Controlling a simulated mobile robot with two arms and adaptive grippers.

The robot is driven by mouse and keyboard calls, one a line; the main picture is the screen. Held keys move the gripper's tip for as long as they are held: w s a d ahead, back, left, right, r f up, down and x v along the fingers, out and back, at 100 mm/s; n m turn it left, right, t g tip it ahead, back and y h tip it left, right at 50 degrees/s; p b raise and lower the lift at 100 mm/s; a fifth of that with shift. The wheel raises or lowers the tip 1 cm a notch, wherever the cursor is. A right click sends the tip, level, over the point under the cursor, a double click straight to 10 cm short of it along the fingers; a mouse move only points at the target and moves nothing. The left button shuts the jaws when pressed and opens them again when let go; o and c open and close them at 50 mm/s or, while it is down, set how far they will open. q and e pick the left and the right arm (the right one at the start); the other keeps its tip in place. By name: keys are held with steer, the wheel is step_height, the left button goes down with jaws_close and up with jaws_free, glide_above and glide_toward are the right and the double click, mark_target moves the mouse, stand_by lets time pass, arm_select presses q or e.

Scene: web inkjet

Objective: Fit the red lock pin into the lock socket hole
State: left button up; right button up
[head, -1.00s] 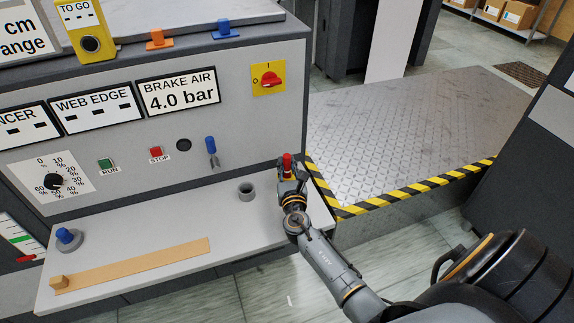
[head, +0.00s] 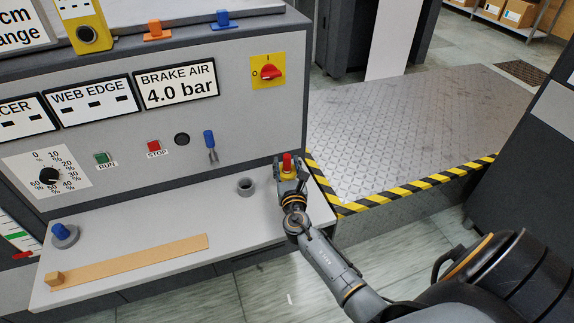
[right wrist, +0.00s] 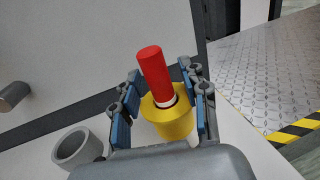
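The red lock pin (head: 287,161) stands at the right end of the grey ledge, with its pale lower shaft in the dark hole of a yellow round socket (right wrist: 175,123). In the right wrist view the red pin (right wrist: 154,72) leans up and left; I cannot tell whether it is truly tilted or how deep it sits. My right gripper (head: 289,172) has its fingers spread on both sides of the socket and pin. In the right wrist view its blue pads (right wrist: 163,108) appear apart from the pin. My left gripper is not in view.
A grey open ring (head: 246,187) stands left of the gripper. A blue peg in a round base (head: 64,236) and a long tan strip (head: 130,262) are on the left of the ledge. The panel behind has a blue lever (head: 210,144) and a dark round hole (head: 182,139).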

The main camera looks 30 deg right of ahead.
steer(key=shift+s+a+f, duration=0.1)
steer(key=shift+s+a, duration=0.05)
steer(key=shift+s, duration=0.05)
steer(key=v, duration=1.1)
steer(key=shift+s+a, duration=0.15)
steer(key=shift+s, duration=0.1)
